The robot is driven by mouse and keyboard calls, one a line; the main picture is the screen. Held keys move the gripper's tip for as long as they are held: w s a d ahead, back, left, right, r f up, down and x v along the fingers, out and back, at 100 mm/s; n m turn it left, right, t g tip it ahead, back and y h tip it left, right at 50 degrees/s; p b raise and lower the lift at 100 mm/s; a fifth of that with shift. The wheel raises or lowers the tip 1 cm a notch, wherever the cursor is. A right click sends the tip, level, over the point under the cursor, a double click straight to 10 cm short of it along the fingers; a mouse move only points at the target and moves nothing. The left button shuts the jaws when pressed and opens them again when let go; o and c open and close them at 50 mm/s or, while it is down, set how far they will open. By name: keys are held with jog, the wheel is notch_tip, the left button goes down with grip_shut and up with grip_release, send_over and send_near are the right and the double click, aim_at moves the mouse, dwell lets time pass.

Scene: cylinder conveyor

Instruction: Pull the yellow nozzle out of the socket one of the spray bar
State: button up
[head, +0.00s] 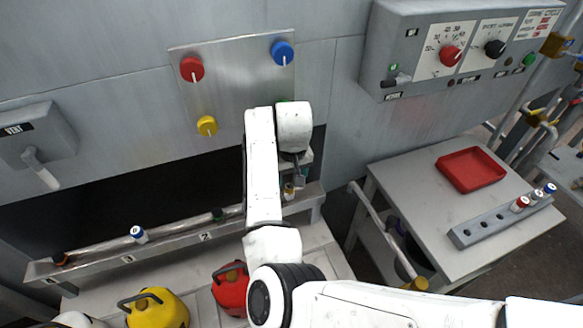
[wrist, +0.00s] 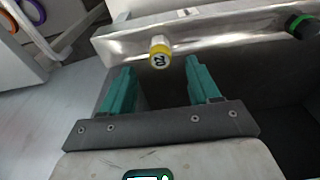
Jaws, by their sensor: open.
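The spray bar (head: 105,262) is a long metal rail with numbered sockets under the dark opening. The yellow nozzle (head: 289,191) sits at its right end, partly hidden by my gripper. In the wrist view the yellow nozzle (wrist: 160,53) has a white marked end and sticks out from the metal rail (wrist: 122,45). My gripper (wrist: 160,66) is open; its two teal fingers point at the rail, one to each side of the nozzle in the picture. I cannot tell whether the fingertips reach its depth. In the head view my gripper (head: 298,180) is beside the nozzle.
The bar also bears a green nozzle (head: 218,214) and a blue-white nozzle (head: 138,233). A side table (head: 420,185) holds a red tray (head: 470,168) and a grey rack (head: 490,227) with red and blue nozzles. Yellow (head: 158,310) and red (head: 230,290) cans stand below the bar.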

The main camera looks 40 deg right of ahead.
aim_at(290, 187)
jog(key=f, duration=0.6)
jog(key=shift+w+d+f, duration=0.15)
jog(key=shift+w+f, duration=0.2)
jog(key=shift+f, duration=0.05)
grip_shut()
dwell(0.5)
